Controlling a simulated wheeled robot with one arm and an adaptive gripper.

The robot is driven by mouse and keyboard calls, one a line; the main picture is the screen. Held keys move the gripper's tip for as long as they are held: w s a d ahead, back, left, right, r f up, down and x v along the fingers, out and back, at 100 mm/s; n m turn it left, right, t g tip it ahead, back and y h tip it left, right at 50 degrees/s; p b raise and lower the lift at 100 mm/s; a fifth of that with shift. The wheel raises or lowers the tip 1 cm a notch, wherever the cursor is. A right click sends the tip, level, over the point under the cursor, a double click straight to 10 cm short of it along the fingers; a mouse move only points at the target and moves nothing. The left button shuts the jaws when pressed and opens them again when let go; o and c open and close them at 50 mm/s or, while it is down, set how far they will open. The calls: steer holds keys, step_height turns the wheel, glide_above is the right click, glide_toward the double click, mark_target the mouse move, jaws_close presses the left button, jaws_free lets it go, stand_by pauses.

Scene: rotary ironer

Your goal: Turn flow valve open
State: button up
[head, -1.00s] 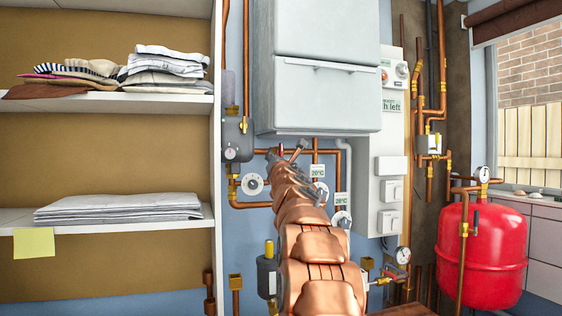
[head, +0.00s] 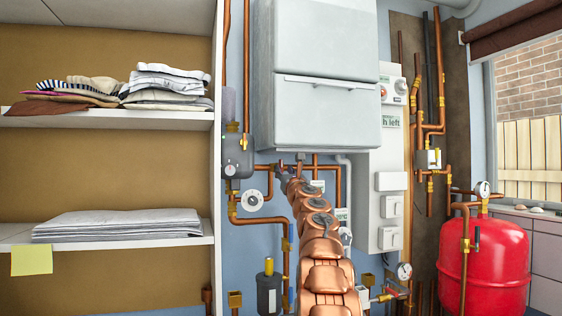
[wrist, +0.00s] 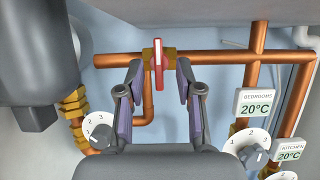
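The flow valve shows in the wrist view as a red lever handle (wrist: 158,66) on a brass body (wrist: 149,56), set in a horizontal copper pipe. The lever stands roughly upright in the picture, across the pipe. My gripper (wrist: 159,70) is open, with one finger on each side of the lever and a visible gap to it on both sides. In the head view my gripper (head: 284,172) is at the pipes just below the white boiler, at the far end of my copper-coloured arm. The valve is mostly hidden there.
The white boiler (head: 325,111) hangs just above my gripper. Dials (wrist: 253,147) with 20°C labels sit at lower right in the wrist view, another dial (wrist: 99,130) at lower left. A red tank (head: 484,262) stands right; shelves (head: 110,117) with folded cloths are left.

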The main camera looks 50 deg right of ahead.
mark_target(282, 167)
steer(key=shift+w+d+r+p, duration=0.3)
steer(key=shift+w+r+p, duration=0.35)
steer(key=shift+p, duration=0.1)
steer(key=shift+w+d+r+p, duration=0.1)
steer(key=shift+w+d+p, duration=0.2)
steer(key=shift+w+p, duration=0.35)
steer(key=shift+w+d+r+p, duration=0.1)
steer(key=shift+w+r+p, duration=0.1)
steer(key=shift+p, duration=0.25)
steer(key=shift+w+d, duration=0.1)
steer(key=shift+f, duration=0.1)
jaws_close()
